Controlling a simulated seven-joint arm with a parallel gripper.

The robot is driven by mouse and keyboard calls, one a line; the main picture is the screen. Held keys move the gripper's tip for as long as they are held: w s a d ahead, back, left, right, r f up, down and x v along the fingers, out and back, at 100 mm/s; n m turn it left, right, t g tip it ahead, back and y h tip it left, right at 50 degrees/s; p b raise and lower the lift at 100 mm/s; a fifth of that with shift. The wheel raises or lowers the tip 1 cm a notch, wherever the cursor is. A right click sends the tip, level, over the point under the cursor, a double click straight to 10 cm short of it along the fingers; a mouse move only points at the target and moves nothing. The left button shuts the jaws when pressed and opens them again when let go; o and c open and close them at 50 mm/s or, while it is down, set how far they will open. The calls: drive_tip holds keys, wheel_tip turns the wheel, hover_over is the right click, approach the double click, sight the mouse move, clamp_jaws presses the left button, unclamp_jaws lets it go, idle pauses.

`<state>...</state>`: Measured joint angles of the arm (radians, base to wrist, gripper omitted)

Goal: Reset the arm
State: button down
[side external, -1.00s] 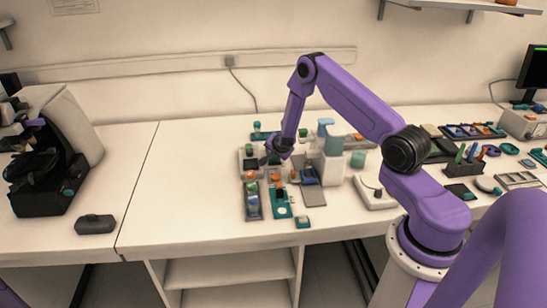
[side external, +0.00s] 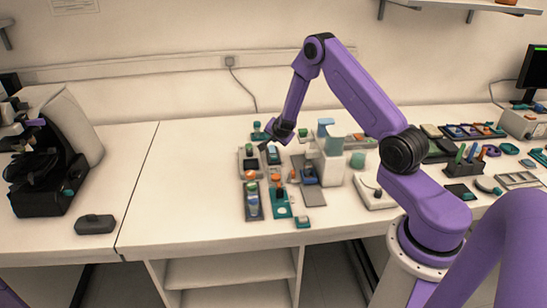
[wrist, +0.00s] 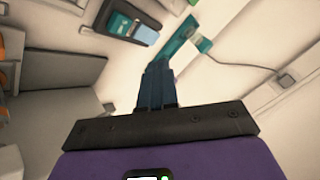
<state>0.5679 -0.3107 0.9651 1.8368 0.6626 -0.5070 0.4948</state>
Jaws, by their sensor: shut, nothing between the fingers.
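My purple arm reaches from the right over the white bench (side external: 190,190). My gripper (side external: 265,146) hangs above the cluster of small holders and bottles, tilted down to the left. In the wrist view my gripper (wrist: 157,72) has its dark blue fingers together with nothing between them. It looks clear of the items below. A dark tray with a teal block (wrist: 124,25) shows beyond the fingers in the wrist view.
A holder with capped bottles (side external: 252,200) lies in front. A microscope (side external: 50,150) and a black object (side external: 95,224) are at the left. The bench between is free.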

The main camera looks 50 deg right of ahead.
idle(0.5)
drive_tip(key=a+r+n+y, duration=0.3)
drive_tip(key=a+r+n, duration=0.1)
drive_tip(key=a, duration=0.6)
drive_tip(key=a+r+n+y, duration=0.2)
drive_tip(key=a+r+n, duration=0.1)
drive_tip(key=a, duration=0.7)
drive_tip(key=s+a+r+n+g+y, duration=0.25)
drive_tip(key=s+a+r+n, duration=0.3)
drive_tip(key=s+a, duration=0.5)
drive_tip(key=s+a+r+n+g, duration=0.25)
drive_tip(key=s+n, duration=0.35)
drive_tip(key=s, duration=0.6)
drive_tip(key=s+a+r+n+g, duration=0.25)
drive_tip(key=s+n, duration=0.45)
drive_tip(key=s, duration=0.5)
drive_tip(key=s+d+r+n+h, duration=0.1)
drive_tip(key=s+d+n, duration=0.3)
drive_tip(key=s, duration=0.3)
drive_tip(key=shift+d+r, duration=0.3)
drive_tip(key=shift+t, duration=0.25)
